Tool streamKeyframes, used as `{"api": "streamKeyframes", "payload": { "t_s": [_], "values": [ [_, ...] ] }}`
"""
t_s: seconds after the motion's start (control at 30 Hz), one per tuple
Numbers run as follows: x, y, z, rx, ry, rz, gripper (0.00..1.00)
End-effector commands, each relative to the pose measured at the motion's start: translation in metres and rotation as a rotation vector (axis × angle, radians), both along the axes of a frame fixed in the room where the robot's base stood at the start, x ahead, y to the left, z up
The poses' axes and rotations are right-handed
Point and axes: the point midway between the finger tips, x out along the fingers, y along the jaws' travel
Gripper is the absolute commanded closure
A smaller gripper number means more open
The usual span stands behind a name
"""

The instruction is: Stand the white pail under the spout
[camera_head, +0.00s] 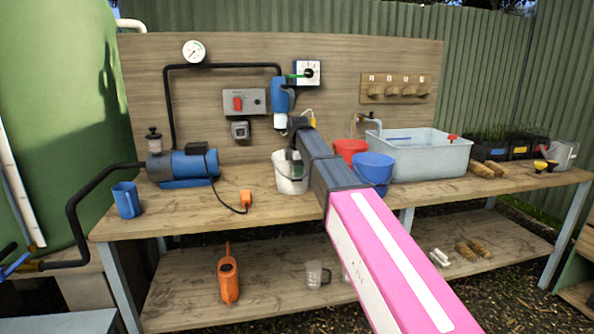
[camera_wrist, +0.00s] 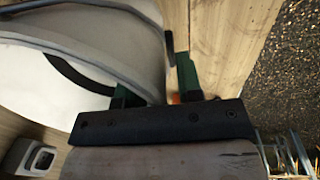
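The white pail (camera_head: 290,184) stands upright on the bench top, near the board at the back. It is below and slightly right of the blue filter housing (camera_head: 280,94), whose pale lower end (camera_head: 280,121) points down. My gripper (camera_head: 295,160) is at the pail's rim and hides part of it. In the wrist view the pail (camera_wrist: 110,45) fills the upper left. My gripper's green fingers (camera_wrist: 156,88) are apart, one overlapping the pail and one outside it. A gap shows between the outer finger and the pail wall. I cannot tell whether either finger touches it.
A blue pump (camera_head: 188,165), an orange plug (camera_head: 246,198) and a blue mug (camera_head: 127,200) are left. Bare bench lies in front of the pail.

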Motion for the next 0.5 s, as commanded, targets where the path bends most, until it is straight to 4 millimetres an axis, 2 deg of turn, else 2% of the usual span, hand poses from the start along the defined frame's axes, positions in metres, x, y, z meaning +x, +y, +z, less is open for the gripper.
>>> {"api": "streamKeyframes", "payload": {
  "t_s": [0.3, 0.5],
  "values": [
    [0.000, 0.000, 0.003, 0.000, 0.000, 0.000, 0.67],
    [-0.002, 0.000, 0.027, 0.001, -0.003, 0.000, 0.67]
  ]
}}
